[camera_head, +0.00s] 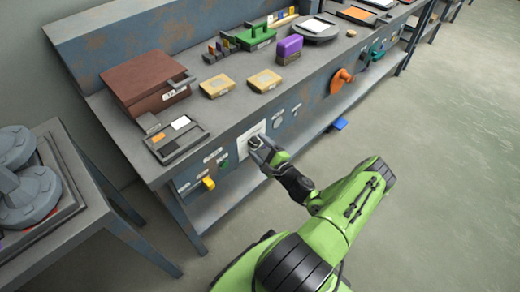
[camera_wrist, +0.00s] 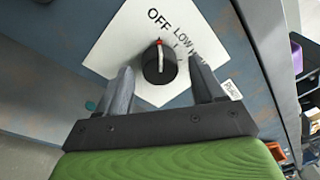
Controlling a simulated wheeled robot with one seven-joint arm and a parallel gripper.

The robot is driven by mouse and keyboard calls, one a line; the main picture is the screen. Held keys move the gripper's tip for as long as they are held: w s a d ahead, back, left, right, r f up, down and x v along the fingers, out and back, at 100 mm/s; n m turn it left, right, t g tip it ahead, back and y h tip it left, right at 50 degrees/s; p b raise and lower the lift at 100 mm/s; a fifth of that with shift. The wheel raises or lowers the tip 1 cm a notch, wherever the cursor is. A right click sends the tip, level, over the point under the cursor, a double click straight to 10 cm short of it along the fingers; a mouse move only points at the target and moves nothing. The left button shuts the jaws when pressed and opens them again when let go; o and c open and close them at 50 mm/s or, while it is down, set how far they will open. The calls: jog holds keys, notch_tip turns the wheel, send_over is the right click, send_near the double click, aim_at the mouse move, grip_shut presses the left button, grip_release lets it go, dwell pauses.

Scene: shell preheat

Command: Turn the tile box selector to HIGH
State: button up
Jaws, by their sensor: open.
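The selector is a black round knob (camera_wrist: 158,66) with a red-tipped white pointer, on a white plate (camera_wrist: 125,42) on the bench's blue front. The plate reads OFF and LOW, with a third word partly hidden by my right finger. The pointer aims up toward OFF in the wrist view. My gripper (camera_wrist: 160,72) is open, its two grey fingers on either side of the knob; I cannot tell whether they touch it. In the head view my gripper (camera_head: 258,144) is at the white plate (camera_head: 246,145) on the bench front and hides the knob.
A brown box (camera_head: 146,80) and a dark tray (camera_head: 177,138) stand on the bench top (camera_head: 222,110) above. A yellow handle (camera_head: 208,183) sticks out left of my gripper, an orange one (camera_head: 341,80) to the right. Open floor lies at the right.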

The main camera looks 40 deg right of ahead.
jog(key=c, duration=1.1)
jog(key=shift+o, duration=0.2)
jog(key=shift+m, duration=0.3)
jog(key=m+p, duration=0.2)
jog(key=m, duration=0.1)
jog(key=shift+r+m+g, duration=0.1)
jog(key=shift+m+g, duration=0.2)
jog(key=shift+m, duration=0.1)
jog(key=m+p, duration=0.1)
jog(key=m, duration=0.3)
jog(key=shift+y, duration=0.4)
jog(key=m, duration=0.4)
jog(key=shift+g+y+p, duration=0.3)
jog(key=shift+p, duration=0.05)
jog(key=shift+m, duration=2.1)
jog(key=shift+y, duration=0.4)
